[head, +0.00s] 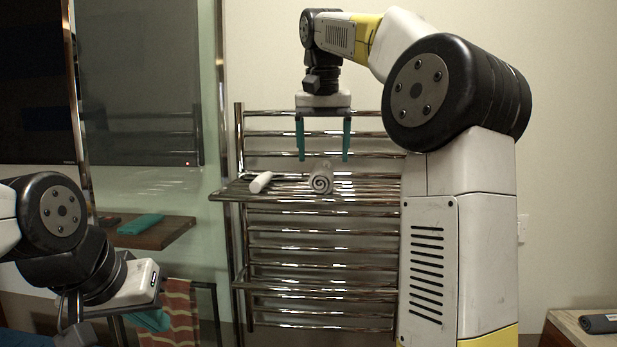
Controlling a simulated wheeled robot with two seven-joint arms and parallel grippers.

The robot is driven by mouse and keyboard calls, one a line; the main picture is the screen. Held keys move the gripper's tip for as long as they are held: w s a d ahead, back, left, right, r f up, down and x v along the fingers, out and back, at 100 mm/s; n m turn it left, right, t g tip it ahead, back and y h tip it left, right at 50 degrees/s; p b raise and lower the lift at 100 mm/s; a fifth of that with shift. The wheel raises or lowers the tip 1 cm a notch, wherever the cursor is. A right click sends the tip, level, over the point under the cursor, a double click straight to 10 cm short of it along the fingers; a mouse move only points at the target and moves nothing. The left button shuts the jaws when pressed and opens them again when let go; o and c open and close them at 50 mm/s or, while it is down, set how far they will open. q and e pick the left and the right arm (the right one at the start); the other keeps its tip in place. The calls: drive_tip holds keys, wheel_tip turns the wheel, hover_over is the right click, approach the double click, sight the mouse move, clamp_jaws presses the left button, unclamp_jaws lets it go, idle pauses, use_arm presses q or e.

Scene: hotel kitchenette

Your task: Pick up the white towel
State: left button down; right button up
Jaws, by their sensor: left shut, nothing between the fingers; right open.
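A rolled white towel (321,178) with a grey spiral at its end lies on the top shelf of the chrome rack (375,192). A smaller, thinner white roll (261,182) lies to its left on the same shelf. My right gripper (323,158) points down with its teal fingers apart, just above the spiral-ended towel, one fingertip to each side in the picture. My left gripper (150,320) is low at the left, shut and empty, well away from the rack.
A wooden shelf (155,237) at the left holds a folded teal cloth (140,224). A striped towel (181,312) hangs low on a dark frame. A small wooden surface with a dark rolled item (600,323) is at the lower right. Chrome bars run below the rack's shelf.

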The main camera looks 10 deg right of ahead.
sight(322, 165)
drive_tip(key=x, duration=0.4)
drive_tip(key=shift+w+a+f, duration=0.15)
drive_tip(key=shift+a+f, duration=0.05)
drive_tip(key=shift+f, duration=0.05)
drive_tip(key=shift+c, duration=0.3)
drive_tip(key=c, duration=1.6)
drive_tip(key=shift+r, duration=0.15)
